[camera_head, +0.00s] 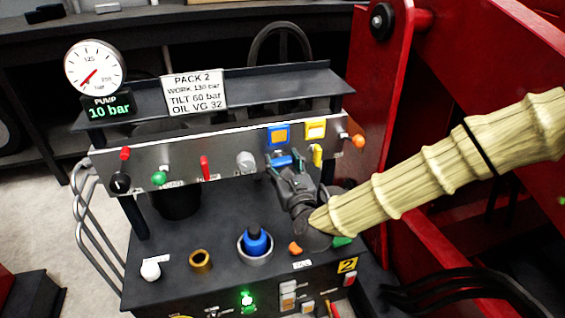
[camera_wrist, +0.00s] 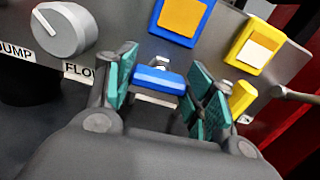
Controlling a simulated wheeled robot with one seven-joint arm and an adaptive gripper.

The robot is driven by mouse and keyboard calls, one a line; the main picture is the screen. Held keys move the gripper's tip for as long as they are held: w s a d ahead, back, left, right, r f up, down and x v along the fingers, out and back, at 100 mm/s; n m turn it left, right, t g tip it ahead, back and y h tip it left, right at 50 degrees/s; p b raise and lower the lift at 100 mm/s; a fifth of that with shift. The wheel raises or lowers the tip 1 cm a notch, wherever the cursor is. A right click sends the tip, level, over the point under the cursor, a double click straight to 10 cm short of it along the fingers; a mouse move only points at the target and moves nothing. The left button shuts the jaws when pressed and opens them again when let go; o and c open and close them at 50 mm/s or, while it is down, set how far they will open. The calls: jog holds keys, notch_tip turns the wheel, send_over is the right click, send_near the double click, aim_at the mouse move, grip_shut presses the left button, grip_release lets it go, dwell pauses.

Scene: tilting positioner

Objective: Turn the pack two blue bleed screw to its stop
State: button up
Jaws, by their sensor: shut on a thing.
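The blue bleed screw (camera_head: 281,161) is a small bar-shaped handle on the grey front panel (camera_head: 222,152), under a blue-framed orange plate (camera_head: 278,134). In the wrist view the blue screw (camera_wrist: 158,80) lies roughly level between the green finger pads. My gripper (camera_head: 287,170) reaches the panel from the front right and is shut on the screw, with a pad at each end of the bar. It also shows in the wrist view (camera_wrist: 164,78). The screw's shaft behind the bar is mostly hidden.
A yellow handle (camera_wrist: 243,96) is just right of the right finger, under a yellow plate (camera_wrist: 259,46). A grey knob (camera_wrist: 60,30) is on the left. Red, green and black controls line the panel's left. The gauge (camera_head: 94,67) reads low; its display (camera_head: 108,109) shows 10 bar.

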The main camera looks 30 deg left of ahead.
jog(key=shift+d+r, duration=0.1)
jog(key=n+p, duration=0.2)
jog(key=n, duration=0.2)
jog(key=n+p, duration=0.2)
jog(key=n, duration=0.2)
jog(key=shift+n, duration=0.4)
jog(key=n+p, duration=0.2)
jog(key=n, duration=0.2)
jog(key=shift+s+f+n+p, duration=0.1)
jog(key=shift+n+p, duration=0.15)
jog(key=shift+n, duration=0.5)
jog(key=shift+w+f+n+p, duration=0.1)
jog(key=shift+n+p, duration=0.2)
jog(key=shift+n, duration=0.4)
jog(key=shift+s+f+n+p, duration=0.1)
jog(key=shift+n+p, duration=0.15)
jog(key=shift+n, duration=0.5)
jog(key=o, duration=1)
jog(key=v, duration=1.1)
jog(key=shift+s+d, duration=0.25)
jog(key=shift+s, duration=0.1)
